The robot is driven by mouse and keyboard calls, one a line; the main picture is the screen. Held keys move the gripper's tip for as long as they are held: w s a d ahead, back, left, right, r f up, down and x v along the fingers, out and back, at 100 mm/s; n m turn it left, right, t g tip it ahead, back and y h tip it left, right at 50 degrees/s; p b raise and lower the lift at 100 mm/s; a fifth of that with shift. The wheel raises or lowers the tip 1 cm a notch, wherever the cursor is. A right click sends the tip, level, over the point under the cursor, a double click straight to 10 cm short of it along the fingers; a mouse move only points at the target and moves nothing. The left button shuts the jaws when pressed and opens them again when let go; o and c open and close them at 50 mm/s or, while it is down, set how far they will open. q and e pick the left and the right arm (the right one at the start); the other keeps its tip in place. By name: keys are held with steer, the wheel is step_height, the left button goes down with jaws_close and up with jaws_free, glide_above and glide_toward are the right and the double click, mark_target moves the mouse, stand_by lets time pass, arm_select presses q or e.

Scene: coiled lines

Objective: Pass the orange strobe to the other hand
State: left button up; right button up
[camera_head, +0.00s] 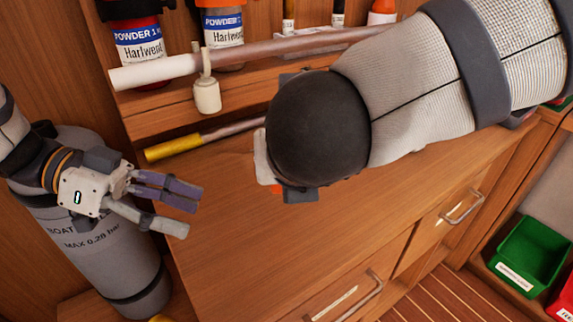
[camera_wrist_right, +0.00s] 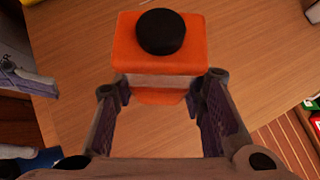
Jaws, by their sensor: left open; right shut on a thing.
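The orange strobe (camera_wrist_right: 157,50) has an orange body, a pale band and a round black cap; it shows in the right wrist view between the fingers of my right gripper (camera_wrist_right: 158,92), which is shut on it. In the head view only a small orange bit of the strobe (camera_head: 277,188) shows; my right arm hides the rest and most of that gripper. My left gripper (camera_head: 190,211) is open and empty, to the left of the strobe and apart from it. Its fingers also show at the left edge of the right wrist view.
A wooden counter (camera_head: 270,245) with drawers lies below, its middle clear. Behind it are a shelf with labelled powder bottles (camera_head: 222,35), a long pole (camera_head: 155,72) with a hanging white tag, and a yellow-ended rod (camera_head: 173,147). A grey cylinder (camera_head: 95,240) stands left; a green bin (camera_head: 530,255) right.

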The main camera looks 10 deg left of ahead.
arm_select(q)
steer(key=s+a+f+n+g+y, duration=0.25)
steer(key=s+a+f+y, duration=0.25)
steer(key=s+a+f, duration=0.35)
steer(key=w+f+n+t+y, duration=0.1)
steer(key=w+f+n+y, duration=0.15)
steer(key=f, duration=0.55)
steer(key=w+f+n+t+y, duration=0.2)
steer(key=f+n+y, duration=0.2)
steer(key=f, duration=0.4)
steer(key=s+d+f+n+g, duration=0.2)
steer(key=s+d+f, duration=0.1)
steer(key=s, duration=0.5)
steer(key=s+d+f+n+g+y, duration=0.1)
steer(key=s+d+f+n+g, duration=0.1)
steer(key=s, duration=0.7)
steer(key=d+f, duration=0.1)
steer(key=d, duration=0.1)
steer(key=shift+s+d, duration=0.25)
steer(key=shift+d, duration=0.15)
